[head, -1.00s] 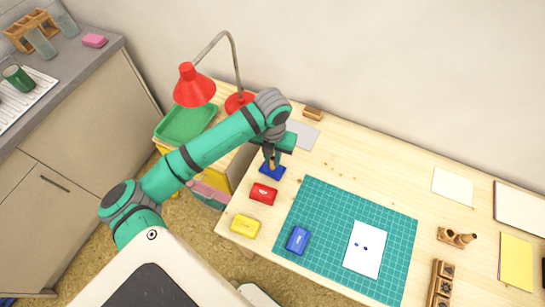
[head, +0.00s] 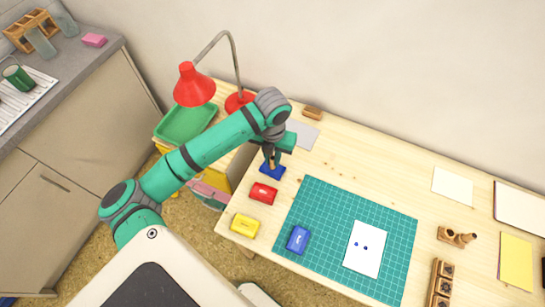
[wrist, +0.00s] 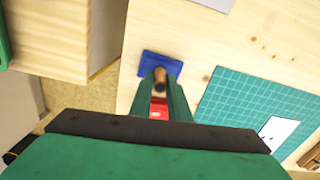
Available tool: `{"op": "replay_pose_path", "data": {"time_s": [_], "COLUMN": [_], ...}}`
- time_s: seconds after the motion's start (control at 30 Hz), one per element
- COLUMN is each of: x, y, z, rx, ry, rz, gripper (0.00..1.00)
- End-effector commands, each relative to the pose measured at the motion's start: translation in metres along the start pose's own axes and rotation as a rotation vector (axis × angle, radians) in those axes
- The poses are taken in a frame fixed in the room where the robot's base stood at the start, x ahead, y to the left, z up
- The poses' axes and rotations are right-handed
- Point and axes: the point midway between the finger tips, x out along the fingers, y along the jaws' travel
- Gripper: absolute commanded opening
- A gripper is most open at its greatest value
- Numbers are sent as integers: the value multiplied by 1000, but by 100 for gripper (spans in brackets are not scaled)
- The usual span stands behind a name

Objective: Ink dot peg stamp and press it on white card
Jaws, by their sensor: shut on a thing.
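My gripper (head: 271,157) is shut on a wooden peg stamp (wrist: 160,76), which it holds upright over a blue inkpad (head: 279,172). The blue pad also shows in the wrist view (wrist: 146,64), around the stamp's end. I cannot tell whether the stamp touches the pad. The white card (head: 362,262) lies on the green cutting mat (head: 322,205) and bears two small dark blue dots. Part of the card shows in the wrist view (wrist: 272,131).
A red lamp (head: 194,85) stands behind my arm. Wooden stamp holders (head: 441,284) stand right of the mat.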

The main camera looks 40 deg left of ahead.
Motion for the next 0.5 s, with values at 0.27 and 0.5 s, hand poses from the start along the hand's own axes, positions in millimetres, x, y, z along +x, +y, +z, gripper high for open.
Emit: {"op": "replay_pose_path", "data": {"time_s": [0.27,0.5], "x": [-2,-8], "y": [0,0], "z": [-1,-1], "rx": [0,0], "ry": [5,3], "rz": [0,0], "gripper": [0,0]}}
